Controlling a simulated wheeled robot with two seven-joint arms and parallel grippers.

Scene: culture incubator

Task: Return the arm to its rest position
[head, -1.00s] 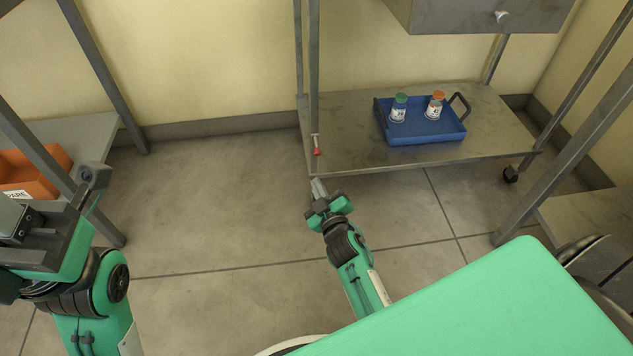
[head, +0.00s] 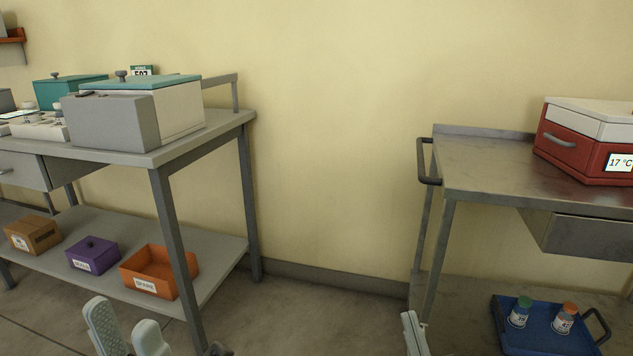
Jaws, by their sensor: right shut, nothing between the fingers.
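My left gripper (head: 124,314) shows at the bottom left of the head view. Its two pale fingers stand apart with nothing between them, in front of the left table's lower shelf. My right gripper (head: 411,322) shows at the bottom edge, right of centre. Its fingers are together and hold nothing. It is seen in front of the floor, left of the blue tray. The rest of both arms is almost wholly below the picture.
A grey table (head: 200,140) at left bears a grey and white box with a teal lid (head: 180,108). Its lower shelf holds an orange bin (head: 160,285) and a purple box (head: 92,252). A metal cart (head: 480,165) at right bears a red cooler (head: 575,150); a blue tray (head: 535,340) with two vials is below.

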